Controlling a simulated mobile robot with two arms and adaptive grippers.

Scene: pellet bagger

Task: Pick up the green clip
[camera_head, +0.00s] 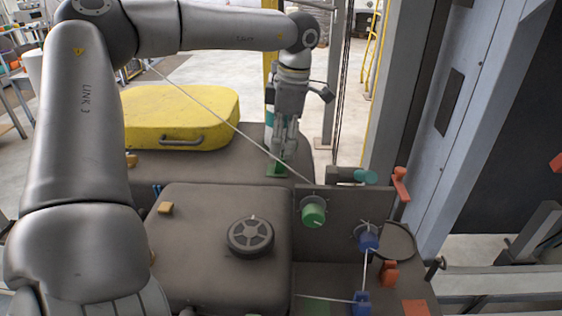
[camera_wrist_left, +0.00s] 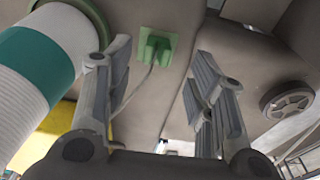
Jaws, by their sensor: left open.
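The green clip (camera_head: 277,168) sits on the dark brown machine top at the back middle, just below my left gripper (camera_head: 287,150). In the left wrist view the green clip (camera_wrist_left: 155,48) shows as a small raised green block on a square green base, with a thin cord trailing from it toward the camera. My left gripper (camera_wrist_left: 160,62) is open and empty, and the clip shows between and beyond its two fingers. In the head view the fingers partly cover the clip. My right gripper is not in view.
A white cylinder with a teal band (camera_wrist_left: 40,55) stands close left of the fingers. A yellow case (camera_head: 180,115) lies at the left. A taut white cord crosses near the gripper. A black handwheel (camera_head: 250,236), green knob (camera_head: 313,212) and blue knob (camera_head: 367,238) stand nearer.

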